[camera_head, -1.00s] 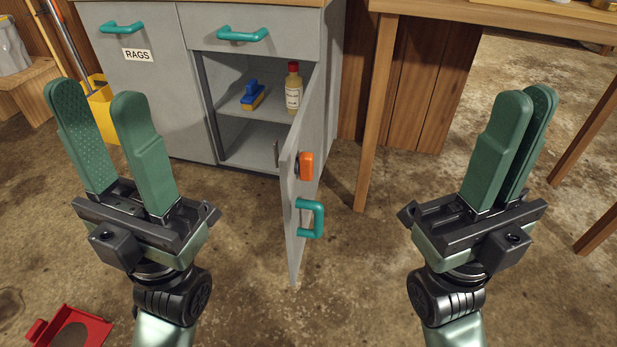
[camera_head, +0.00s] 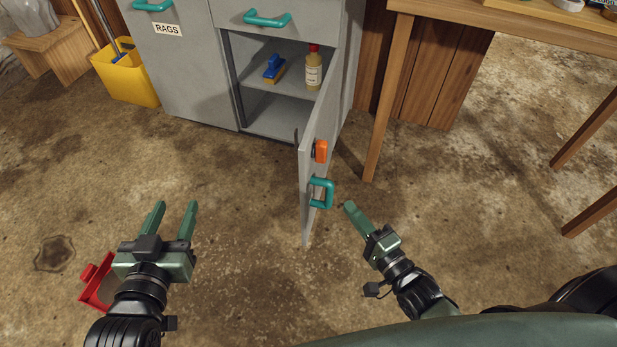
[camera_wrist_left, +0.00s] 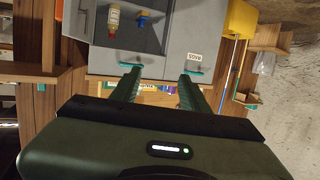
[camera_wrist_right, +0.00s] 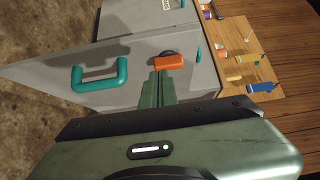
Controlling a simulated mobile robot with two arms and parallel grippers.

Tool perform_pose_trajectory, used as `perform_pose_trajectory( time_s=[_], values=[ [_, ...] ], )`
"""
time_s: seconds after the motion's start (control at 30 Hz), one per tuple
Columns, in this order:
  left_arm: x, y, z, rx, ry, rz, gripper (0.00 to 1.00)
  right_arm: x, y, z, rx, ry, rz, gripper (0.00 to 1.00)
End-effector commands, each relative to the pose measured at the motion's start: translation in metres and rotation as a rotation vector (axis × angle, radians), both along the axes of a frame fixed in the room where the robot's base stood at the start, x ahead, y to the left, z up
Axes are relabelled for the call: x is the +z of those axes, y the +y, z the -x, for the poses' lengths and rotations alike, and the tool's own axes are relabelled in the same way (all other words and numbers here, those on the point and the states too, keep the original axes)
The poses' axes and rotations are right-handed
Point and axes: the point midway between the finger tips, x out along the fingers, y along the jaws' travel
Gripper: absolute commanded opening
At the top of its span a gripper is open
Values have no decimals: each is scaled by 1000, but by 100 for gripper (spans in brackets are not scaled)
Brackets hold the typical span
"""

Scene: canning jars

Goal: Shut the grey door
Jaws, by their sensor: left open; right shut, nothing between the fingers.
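The grey door (camera_head: 309,187) of the cabinet stands wide open, swung out toward me. It has a teal handle (camera_head: 329,193) and an orange latch (camera_head: 321,151) on its outer face. My right gripper (camera_head: 350,207) is shut and empty, just right of the door near the handle. In the right wrist view its fingers (camera_wrist_right: 157,84) point at the door (camera_wrist_right: 120,74), with the orange latch (camera_wrist_right: 170,62) just beyond the tips. My left gripper (camera_head: 176,205) is open and empty over the floor, left of the door. In the left wrist view its fingers (camera_wrist_left: 157,78) are spread apart.
The open cabinet (camera_head: 232,95) holds a blue brush (camera_head: 274,68) and a bottle (camera_head: 313,70) on its shelf. A wooden table leg (camera_head: 381,100) stands right of the door. A red dustpan (camera_head: 97,287) lies beside my left arm. A yellow bucket (camera_head: 125,77) stands at the left.

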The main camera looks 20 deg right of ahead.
Motion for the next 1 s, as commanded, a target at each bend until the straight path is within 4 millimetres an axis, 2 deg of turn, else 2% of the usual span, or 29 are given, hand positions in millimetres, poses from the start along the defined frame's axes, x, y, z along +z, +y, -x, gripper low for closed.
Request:
perform_pose_trajectory(
  time_s=[0.27, 0.53, 0.8, 1.0],
  values=[
    [51, -11, -11, -19, -276, 70, 45, 0, 14, -47, 0, -9, -1, 0],
    [108, -16, -2, -36, -573, 149, 45, 0, 27, -90, 1, -9, 0, 0],
    [148, -17, 18, -46, -796, 211, 45, 1, 53, -102, 0, -7, 0, 0],
    [159, -16, 25, -49, -858, 229, 45, 2, 60, -106, 1, -8, 1, 0]
  ],
)
